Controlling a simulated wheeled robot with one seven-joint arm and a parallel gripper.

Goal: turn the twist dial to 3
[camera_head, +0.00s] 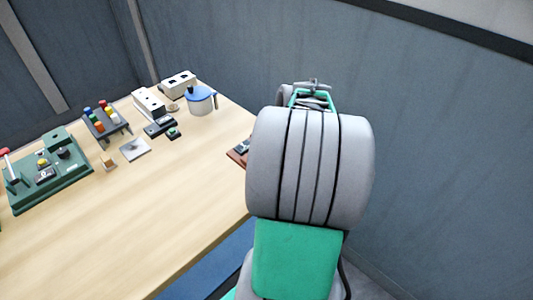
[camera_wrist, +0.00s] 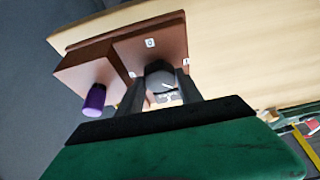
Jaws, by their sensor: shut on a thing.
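The twist dial (camera_wrist: 159,70) is a dark grey round knob with a white mark, standing on a reddish-brown panel (camera_wrist: 165,35). Small white labels sit on the panel around it; one at the top seems to carry a round figure, and the others are too small to read. In the wrist view my gripper (camera_wrist: 162,90) has a dark finger on each side of the dial and is shut on it. Which label the dial points to, I cannot tell. In the head view my arm hides the gripper and dial; only a corner of the brown unit (camera_head: 238,155) shows.
A purple knob (camera_wrist: 95,97) stands on a brown block left of the dial. On the wooden table (camera_head: 150,220) are a green board (camera_head: 45,185), a rack of coloured pegs (camera_head: 105,125), a blue-lidded pot (camera_head: 200,102) and white blocks (camera_head: 150,103). The table's front area is clear.

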